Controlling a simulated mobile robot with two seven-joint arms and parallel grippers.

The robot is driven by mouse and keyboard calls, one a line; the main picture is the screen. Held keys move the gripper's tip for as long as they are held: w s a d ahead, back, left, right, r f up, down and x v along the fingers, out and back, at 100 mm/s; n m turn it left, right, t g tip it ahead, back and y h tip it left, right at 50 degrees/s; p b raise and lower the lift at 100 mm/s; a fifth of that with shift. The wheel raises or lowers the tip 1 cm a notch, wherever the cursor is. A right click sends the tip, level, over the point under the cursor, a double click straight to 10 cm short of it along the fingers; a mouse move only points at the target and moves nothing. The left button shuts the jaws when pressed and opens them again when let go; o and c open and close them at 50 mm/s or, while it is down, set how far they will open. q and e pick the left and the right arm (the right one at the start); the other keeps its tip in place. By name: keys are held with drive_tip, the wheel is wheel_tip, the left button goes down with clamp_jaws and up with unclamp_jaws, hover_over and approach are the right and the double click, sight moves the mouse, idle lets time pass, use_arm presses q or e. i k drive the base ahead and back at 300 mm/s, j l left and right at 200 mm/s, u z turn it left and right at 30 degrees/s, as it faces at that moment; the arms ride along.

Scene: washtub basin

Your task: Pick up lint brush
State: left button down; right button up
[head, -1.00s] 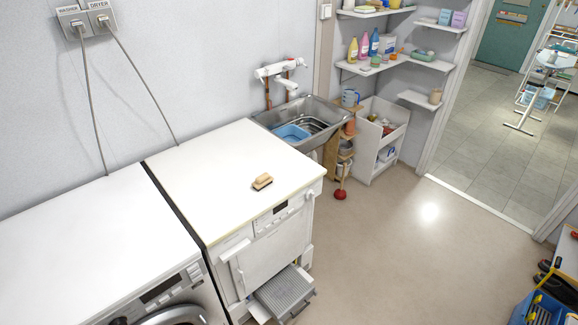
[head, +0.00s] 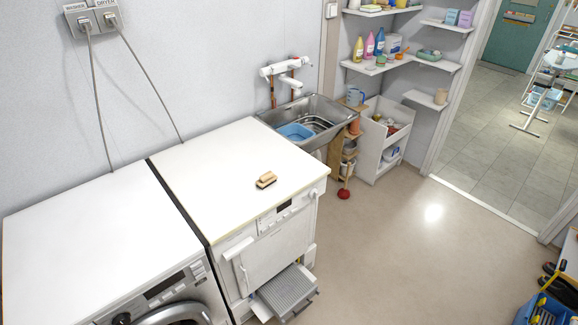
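A small brush with a tan wooden back and a dark underside, which looks like the lint brush (head: 266,180), lies on the white top of the right-hand machine (head: 222,165). It sits toward the front right part of that top, with bare surface around it. Neither of my grippers shows in the head view.
A second white machine (head: 95,245) stands to the left. A metal sink with a blue tub (head: 295,132) is behind the right-hand machine. A grey drawer (head: 287,291) sticks out at its front. A red plunger (head: 344,194) stands on otherwise open floor (head: 400,260).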

sight(269, 179)
drive_tip(key=i+j, duration=0.1)
drive_tip(key=i, duration=0.35)
drive_tip(key=i+j+z, duration=0.1)
drive_tip(key=i, duration=0.3)
drive_tip(key=i+j, duration=0.2)
drive_tip(key=i, duration=0.25)
drive_tip(key=i+j+z, duration=0.1)
drive_tip(key=i, duration=0.35)
drive_tip(key=i+j, duration=0.25)
drive_tip(key=i, duration=0.15)
